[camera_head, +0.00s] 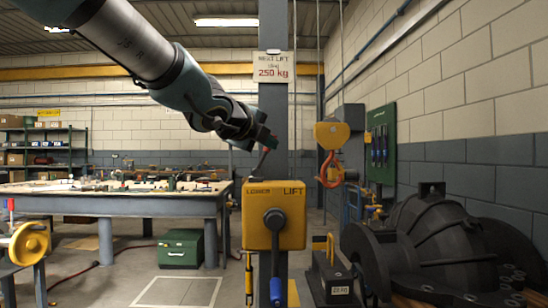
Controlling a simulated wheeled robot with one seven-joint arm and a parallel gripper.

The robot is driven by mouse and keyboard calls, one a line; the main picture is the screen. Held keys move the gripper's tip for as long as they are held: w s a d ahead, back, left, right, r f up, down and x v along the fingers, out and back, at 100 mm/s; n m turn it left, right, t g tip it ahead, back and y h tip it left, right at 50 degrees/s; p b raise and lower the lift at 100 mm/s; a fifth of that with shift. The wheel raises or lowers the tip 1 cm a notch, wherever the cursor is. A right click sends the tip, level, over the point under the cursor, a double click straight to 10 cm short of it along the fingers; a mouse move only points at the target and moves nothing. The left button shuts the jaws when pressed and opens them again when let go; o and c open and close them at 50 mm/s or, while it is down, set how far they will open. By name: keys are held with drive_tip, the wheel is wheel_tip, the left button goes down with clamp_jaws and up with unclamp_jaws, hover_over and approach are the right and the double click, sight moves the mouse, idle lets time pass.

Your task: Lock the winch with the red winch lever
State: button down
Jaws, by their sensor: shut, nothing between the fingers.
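The winch (257,234) is a yellow box on a grey post, marked LOWER and LIFT on its top edge. A dark crank hangs straight down from its front, with a blue grip (275,291) at its lower end. A thin dark lever with a reddish upper end (266,151) rises from the top left of the winch, leaning right; I take it for the winch lever. My gripper (270,142) is shut and empty, just above the lever's upper end. I cannot tell whether they touch.
An orange hook (331,169) hangs from a yellow block right of the post. A black weight (333,277) and a large dark casing (427,235) stand at the right. A workbench (120,205) and green box (181,249) are at the left. Open floor lies left of the post.

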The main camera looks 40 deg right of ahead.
sight(265, 153)
drive_tip(key=shift+s+d+r, duration=0.1)
drive_tip(key=shift+s+r, duration=0.05)
drive_tip(key=shift+s, duration=0.05)
drive_tip(key=b+x, duration=0.1)
drive_tip(key=x, duration=0.8)
drive_tip(key=shift+d+b, duration=0.1)
drive_tip(key=shift+b, duration=0.2)
drive_tip(key=w+p, duration=0.1)
drive_tip(key=w+r+p, duration=0.1)
drive_tip(key=shift+w+a+r+p, duration=0.15)
drive_tip(key=shift+a+p, duration=0.25)
drive_tip(key=shift+w+a+p, duration=0.4)
drive_tip(key=shift+w+p, duration=0.1)
